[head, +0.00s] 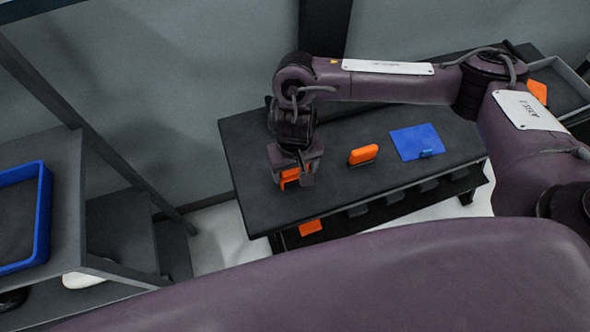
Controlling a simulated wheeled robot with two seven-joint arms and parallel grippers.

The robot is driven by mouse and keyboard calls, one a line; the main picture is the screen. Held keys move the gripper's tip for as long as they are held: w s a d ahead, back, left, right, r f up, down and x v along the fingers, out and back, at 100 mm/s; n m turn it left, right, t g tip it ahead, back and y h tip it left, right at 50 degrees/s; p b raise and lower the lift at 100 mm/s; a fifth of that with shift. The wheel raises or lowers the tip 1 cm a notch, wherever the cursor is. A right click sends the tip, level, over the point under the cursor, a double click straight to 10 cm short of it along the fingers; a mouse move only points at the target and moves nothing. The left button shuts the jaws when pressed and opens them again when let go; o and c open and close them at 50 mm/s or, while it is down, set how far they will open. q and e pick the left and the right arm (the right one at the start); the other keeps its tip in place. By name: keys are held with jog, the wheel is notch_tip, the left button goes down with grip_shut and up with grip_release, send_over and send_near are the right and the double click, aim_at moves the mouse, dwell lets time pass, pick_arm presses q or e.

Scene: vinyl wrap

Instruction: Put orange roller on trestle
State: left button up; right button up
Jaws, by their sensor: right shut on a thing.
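My right gripper (297,180) is over the left part of the dark trestle table (250,150). It is shut on an orange piece (288,175), mostly hidden by the fingers. This may be the orange roller, but I cannot tell its full shape. The piece is at or just above the table top; I cannot tell whether it touches. A second orange block (363,154) with a dark lower edge lies on the table to the right of the gripper. My left gripper is not in view.
A blue square sheet (417,142) lies right of the orange block. Another orange item (310,227) is on the lower shelf. An orange piece (537,92) is by a grey tray (571,78) at right. A blue-rimmed tray (43,215) is on a left shelf.

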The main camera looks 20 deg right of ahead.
jog(key=shift+f, duration=0.2)
jog(key=shift+f, duration=0.25)
jog(key=shift+s+f, duration=0.2)
jog(key=shift+f, duration=0.15)
jog(key=c, duration=0.4)
jog(key=o, duration=1.3)
jog(key=shift+w+f, duration=0.1)
jog(key=shift+w, duration=0.1)
notch_tip(320, 180, up, 14)
jog(key=p, duration=0.2)
jog(key=shift+f+p, duration=0.25)
jog(key=shift+p, duration=0.05)
